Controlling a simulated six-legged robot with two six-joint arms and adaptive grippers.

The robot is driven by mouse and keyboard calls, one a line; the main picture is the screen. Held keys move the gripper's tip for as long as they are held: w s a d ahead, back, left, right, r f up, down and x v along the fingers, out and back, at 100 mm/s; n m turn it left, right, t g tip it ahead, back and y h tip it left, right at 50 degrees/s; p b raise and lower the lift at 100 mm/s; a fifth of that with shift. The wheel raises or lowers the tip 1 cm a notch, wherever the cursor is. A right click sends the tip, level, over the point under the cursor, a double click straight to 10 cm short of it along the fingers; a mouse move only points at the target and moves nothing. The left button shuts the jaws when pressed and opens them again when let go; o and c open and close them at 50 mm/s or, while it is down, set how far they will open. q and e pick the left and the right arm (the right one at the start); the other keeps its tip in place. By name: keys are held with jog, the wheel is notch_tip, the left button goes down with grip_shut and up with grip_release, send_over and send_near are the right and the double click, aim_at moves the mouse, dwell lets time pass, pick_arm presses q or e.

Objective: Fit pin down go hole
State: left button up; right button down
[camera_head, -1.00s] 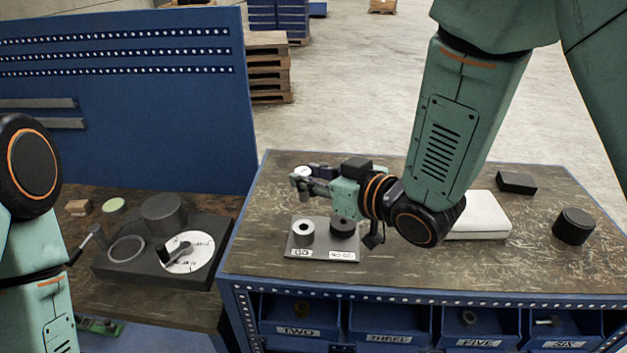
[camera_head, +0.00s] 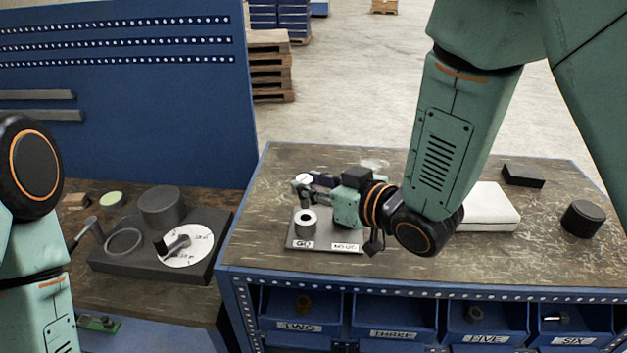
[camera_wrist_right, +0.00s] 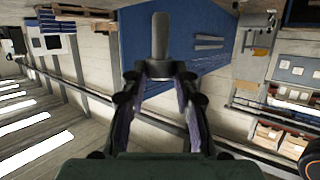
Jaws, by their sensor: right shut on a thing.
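My right gripper (camera_head: 309,187) is shut on a grey metal pin. In the right wrist view the pin (camera_wrist_right: 160,38) sticks out beyond the fingertips, with a wider collar (camera_wrist_right: 160,71) between them. In the head view its pale round end (camera_head: 303,179) shows at the fingertips, above and behind the GO ring in the picture. The GO ring (camera_head: 306,226), a grey cylinder with a bright-rimmed hole, stands on a dark plate (camera_head: 323,244) labelled GO and NO GO. The gripper hides the NO GO ring. The pin appears apart from the GO ring. My left gripper is out of view.
A white box (camera_head: 487,209), a black block (camera_head: 523,176) and a black cylinder (camera_head: 582,218) stand to the right on the bench. Labelled blue bins (camera_head: 393,319) sit below its front edge. A dark fixture (camera_head: 205,255) with a white dial lies on the left bench.

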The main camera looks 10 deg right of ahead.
aim_at(308, 206)
jog(key=shift+d+f+b, duration=0.1)
jog(key=shift+f+b, duration=0.25)
jog(key=shift+f, duration=0.35)
jog(key=shift+p, duration=0.35)
dwell(1.3)
jog(key=shift+f+b, duration=1.55)
jog(key=shift+f, duration=0.5)
jog(key=c, duration=1)
grip_release()
jog(key=shift+o, duration=0.2)
jog(key=shift+s, duration=0.1)
jog(key=v, duration=0.7)
jog(key=shift+s, duration=0.15)
